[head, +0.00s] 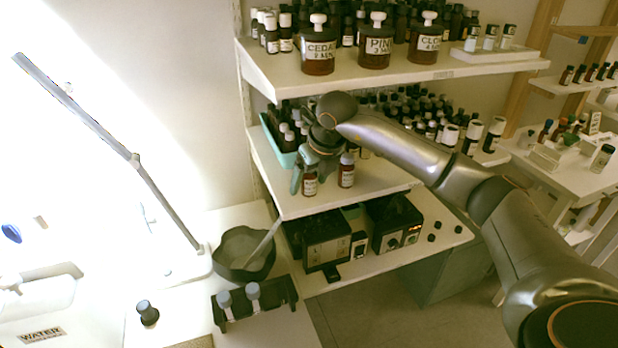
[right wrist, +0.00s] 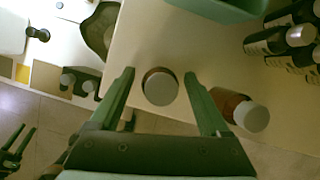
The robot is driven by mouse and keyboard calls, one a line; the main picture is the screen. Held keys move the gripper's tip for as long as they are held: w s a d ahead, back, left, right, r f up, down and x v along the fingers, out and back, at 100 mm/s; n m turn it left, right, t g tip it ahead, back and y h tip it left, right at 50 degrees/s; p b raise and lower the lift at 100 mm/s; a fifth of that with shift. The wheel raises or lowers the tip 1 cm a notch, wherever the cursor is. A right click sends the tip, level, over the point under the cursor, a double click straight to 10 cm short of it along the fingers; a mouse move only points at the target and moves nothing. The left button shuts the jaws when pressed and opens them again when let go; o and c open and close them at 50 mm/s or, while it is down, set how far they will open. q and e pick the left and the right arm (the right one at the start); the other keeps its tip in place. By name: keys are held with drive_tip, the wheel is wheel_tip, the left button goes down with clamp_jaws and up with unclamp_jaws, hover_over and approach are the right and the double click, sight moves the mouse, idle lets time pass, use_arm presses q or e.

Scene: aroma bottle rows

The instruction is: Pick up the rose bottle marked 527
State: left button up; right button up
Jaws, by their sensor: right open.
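Two brown bottles with pale grey caps and white labels stand upright at the front of the middle shelf. The left bottle (head: 310,182) and the right bottle (head: 346,172) show in the head view; their labels are too small to read, so I cannot tell which is rose 527. My right gripper (head: 309,170) is open, pointing down at the left bottle. In the right wrist view, that bottle's round cap (right wrist: 161,87) lies between the spread fingers, apart from both. The other bottle (right wrist: 240,108) is just outside the right finger. My left gripper (right wrist: 17,147) shows open, low at the left.
A teal tray (head: 277,139) with bottles stands behind on the middle shelf (head: 380,184). Many dark bottles fill the shelf behind and right. The upper shelf (head: 400,74) overhangs, bearing large jars. Below are black boxes (head: 326,242) and a dark bowl (head: 244,256).

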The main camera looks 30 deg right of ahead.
clamp_jaws()
idle(0.6)
